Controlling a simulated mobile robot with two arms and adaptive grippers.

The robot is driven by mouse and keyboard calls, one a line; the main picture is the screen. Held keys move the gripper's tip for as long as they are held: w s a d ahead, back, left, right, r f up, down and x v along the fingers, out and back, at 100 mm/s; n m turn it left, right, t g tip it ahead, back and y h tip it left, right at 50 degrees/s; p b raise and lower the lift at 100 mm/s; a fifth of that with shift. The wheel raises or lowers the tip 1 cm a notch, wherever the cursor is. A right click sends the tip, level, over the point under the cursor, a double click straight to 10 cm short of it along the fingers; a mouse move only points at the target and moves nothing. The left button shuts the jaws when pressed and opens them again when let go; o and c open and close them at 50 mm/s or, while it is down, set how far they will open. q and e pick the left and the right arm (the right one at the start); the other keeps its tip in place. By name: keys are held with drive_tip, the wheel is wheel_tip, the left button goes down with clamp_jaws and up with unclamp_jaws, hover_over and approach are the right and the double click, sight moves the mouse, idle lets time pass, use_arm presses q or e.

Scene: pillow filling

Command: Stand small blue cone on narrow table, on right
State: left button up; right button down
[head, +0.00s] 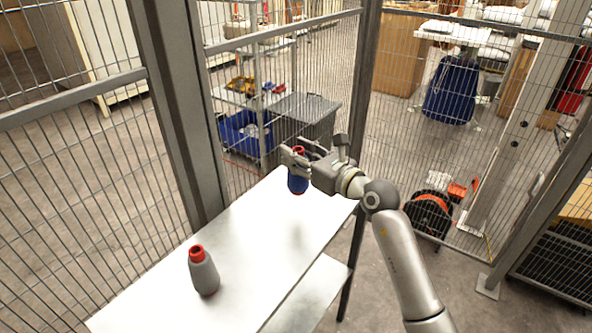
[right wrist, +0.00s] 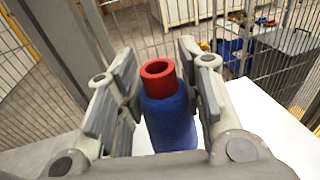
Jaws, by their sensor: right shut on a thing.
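The small blue cone (head: 297,184), with a red top, is upright at the far right end of the narrow white table (head: 245,232). My right gripper (head: 294,158) is shut on it, reaching in from the right around its upper part. In the right wrist view the blue cone (right wrist: 169,122) is between the two fingers (right wrist: 160,92), its red open top facing up. Its base is at or just above the table top; I cannot tell whether it touches. My left gripper is not in view.
A grey cone with a red top (head: 204,272) stands at the near left of the table. Bare table lies between the two cones. A wire mesh fence with a thick grey post (head: 178,110) runs close behind the table. A lower white shelf (head: 310,294) shows below the table's right edge.

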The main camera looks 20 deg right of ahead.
sight(297, 185)
drive_tip(key=w+f, duration=0.3)
drive_tip(key=f, duration=0.3)
drive_tip(key=shift+d+f+b, duration=0.3)
drive_tip(key=shift+b, duration=0.05)
drive_tip(key=shift+f, duration=0.15)
drive_tip(key=c, duration=1)
unclamp_jaws()
drive_tip(key=shift+o, duration=0.2)
